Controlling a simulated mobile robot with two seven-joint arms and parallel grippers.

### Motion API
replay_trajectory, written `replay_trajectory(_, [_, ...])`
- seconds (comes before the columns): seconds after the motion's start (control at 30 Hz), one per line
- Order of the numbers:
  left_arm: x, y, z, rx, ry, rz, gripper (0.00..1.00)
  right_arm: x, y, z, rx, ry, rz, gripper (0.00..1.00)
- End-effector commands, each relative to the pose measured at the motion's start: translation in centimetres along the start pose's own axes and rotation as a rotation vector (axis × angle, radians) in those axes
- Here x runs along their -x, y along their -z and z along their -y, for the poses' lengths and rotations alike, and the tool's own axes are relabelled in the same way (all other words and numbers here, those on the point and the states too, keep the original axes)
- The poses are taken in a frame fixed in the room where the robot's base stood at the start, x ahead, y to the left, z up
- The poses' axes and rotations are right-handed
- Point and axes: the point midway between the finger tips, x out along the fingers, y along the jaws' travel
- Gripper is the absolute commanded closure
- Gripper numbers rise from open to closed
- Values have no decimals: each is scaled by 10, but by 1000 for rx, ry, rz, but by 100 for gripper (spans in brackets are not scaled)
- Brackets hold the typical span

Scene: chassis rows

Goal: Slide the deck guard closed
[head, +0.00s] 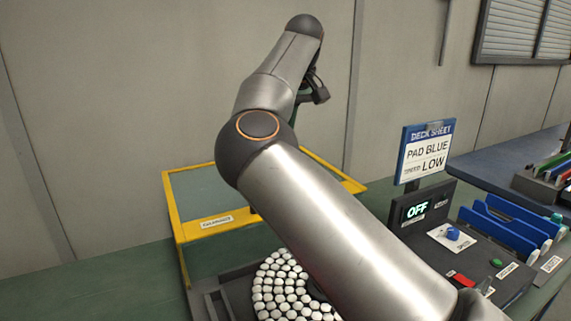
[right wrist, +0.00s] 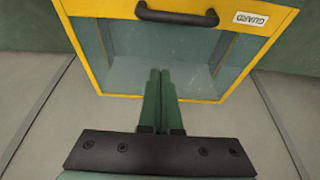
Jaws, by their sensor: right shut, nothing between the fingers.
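The deck guard (head: 178,208), a yellow-framed clear cover, stands behind the deck in the head view, partly hidden by my right arm. The right wrist view shows its yellow frame (right wrist: 84,48), a black bar handle (right wrist: 177,16) and a GUARD label. The deck (head: 283,290), a dark round bed of white pieces, lies open in front of the guard. My right gripper (right wrist: 160,72) is shut and empty, its fingers over the guard's clear panel in the wrist view; contact cannot be told. My left gripper is out of view.
Blue trays (head: 497,235) stand at the right. A wall (head: 90,110) closes off the back.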

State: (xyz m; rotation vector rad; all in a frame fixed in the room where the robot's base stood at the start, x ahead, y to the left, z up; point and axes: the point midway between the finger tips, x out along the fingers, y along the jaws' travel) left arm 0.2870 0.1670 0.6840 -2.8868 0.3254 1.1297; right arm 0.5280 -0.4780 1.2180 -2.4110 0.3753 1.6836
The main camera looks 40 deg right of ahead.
Motion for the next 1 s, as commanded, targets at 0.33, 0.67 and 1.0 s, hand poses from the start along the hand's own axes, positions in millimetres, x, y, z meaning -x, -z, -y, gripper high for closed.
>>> replay_trajectory(0.33, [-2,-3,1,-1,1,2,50,-48,-1,0,0,0,5,100])
replay_trajectory(0.67, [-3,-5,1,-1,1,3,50,-100,-9,0,-2,-1,0,100])
replay_trajectory(1.0, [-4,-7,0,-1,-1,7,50,-95,-36,0,-1,-1,1,100])
